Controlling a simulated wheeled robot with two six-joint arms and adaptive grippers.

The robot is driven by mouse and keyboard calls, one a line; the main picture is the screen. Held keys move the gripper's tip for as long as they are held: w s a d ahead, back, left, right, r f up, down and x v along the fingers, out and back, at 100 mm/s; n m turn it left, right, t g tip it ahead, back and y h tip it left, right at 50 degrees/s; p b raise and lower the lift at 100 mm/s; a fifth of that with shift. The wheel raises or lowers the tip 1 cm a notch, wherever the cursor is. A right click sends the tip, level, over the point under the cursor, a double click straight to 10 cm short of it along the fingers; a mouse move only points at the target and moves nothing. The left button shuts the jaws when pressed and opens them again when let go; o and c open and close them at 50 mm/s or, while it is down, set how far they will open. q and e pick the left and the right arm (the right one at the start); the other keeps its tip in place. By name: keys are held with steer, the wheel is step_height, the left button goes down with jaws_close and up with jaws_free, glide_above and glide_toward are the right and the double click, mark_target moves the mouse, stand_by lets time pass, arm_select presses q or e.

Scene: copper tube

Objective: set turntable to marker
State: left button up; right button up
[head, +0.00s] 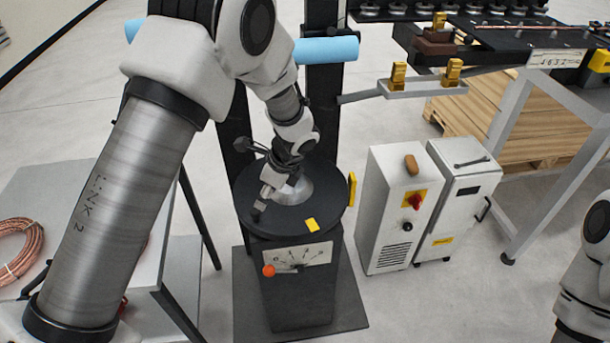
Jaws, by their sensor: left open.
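The turntable (325,206) is a black round disc with a paler centre, on top of a dark pedestal. A yellow block (312,225) sits on its near right rim. An upright yellow marker (351,188) stands beside the disc at its right edge. My left gripper (262,204) is open over the left part of the disc, pointing down and left. Whether its fingertips touch the disc, I cannot tell. My arm hides part of the disc's back. My right gripper is out of view; only part of my right arm shows at the right edge.
The pedestal front has a dial plate (300,258) and a lever with an orange knob (268,270). A white cabinet with a red switch (415,201) stands to the right. A copper coil (20,250) lies on the left table. A workbench (540,38) stands at the back right.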

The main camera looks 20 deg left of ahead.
mark_target(255, 211)
arm_select(q)
steer(key=f, duration=0.1)
steer(key=s+a+f, duration=0.1)
steer(key=a+f, duration=0.1)
steer(key=shift+s+a+f, duration=0.1)
steer(key=shift+s+a, duration=0.05)
steer(key=shift+s, duration=0.25)
steer(key=f, duration=0.2)
steer(key=w+a+f, duration=0.1)
steer(key=shift+f, duration=0.2)
steer(key=shift+s+r, duration=0.2)
steer(key=c, duration=0.3)
jaws_close()
